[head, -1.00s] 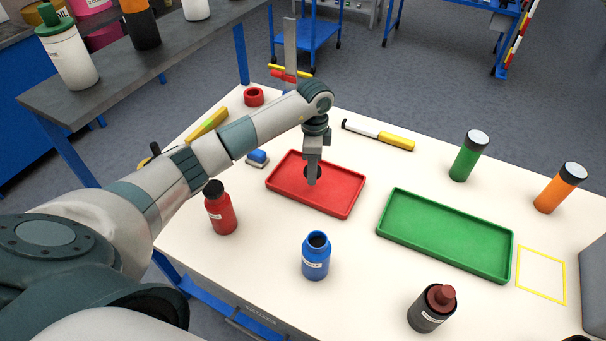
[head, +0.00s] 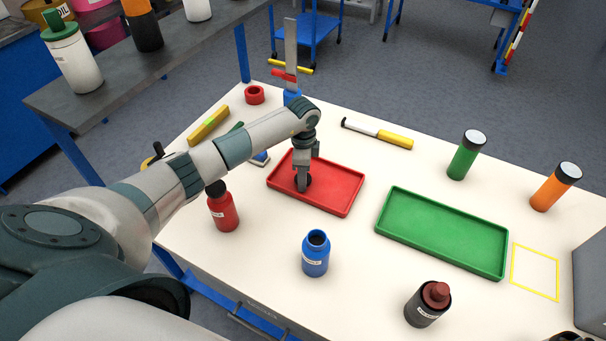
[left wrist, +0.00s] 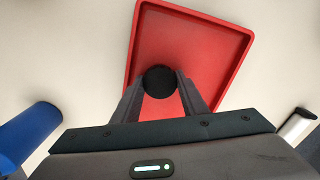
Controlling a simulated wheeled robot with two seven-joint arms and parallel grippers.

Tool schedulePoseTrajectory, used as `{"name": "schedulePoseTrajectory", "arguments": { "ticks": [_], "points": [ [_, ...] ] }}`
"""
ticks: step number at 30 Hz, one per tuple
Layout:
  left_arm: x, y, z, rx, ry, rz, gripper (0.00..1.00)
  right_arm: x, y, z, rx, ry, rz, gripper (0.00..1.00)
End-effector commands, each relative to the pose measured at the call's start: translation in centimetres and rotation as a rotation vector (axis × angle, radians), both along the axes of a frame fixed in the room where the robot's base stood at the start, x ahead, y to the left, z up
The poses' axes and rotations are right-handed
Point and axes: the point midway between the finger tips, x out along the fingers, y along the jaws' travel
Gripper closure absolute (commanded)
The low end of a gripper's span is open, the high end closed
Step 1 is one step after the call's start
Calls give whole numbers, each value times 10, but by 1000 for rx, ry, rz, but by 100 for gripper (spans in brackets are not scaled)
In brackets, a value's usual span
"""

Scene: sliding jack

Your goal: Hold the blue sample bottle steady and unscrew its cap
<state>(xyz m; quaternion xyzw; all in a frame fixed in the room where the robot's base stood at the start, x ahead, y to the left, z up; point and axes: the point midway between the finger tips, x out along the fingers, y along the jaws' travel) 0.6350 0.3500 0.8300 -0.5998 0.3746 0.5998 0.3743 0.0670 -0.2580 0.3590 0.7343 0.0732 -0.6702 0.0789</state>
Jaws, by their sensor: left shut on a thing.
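The blue sample bottle (head: 315,258) stands upright on the table with its mouth open and no cap on it. My left gripper (head: 302,182) is over the red tray (head: 338,206), well apart from the bottle. It is shut on a round black cap (left wrist: 160,82), which sits between the fingertips in the left wrist view, with the red tray (left wrist: 225,45) beneath. I cannot tell whether the cap touches the tray floor.
A red bottle (head: 223,212) stands left of the blue one, near my left arm. A dark bottle with a brown cap (head: 427,305) is at the front right. An empty green tray (head: 440,233) and a yellow outlined square (head: 535,272) lie at the right.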

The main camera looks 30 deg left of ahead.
Motion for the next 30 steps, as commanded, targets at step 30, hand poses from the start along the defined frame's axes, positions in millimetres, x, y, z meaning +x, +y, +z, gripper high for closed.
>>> {"name": "schedulePoseTrajectory", "arguments": {
  "ticks": [30],
  "points": [
    [0,0,-1,0,-1,0,53,0,3,0,3,0,-1,26]
  ]
}}
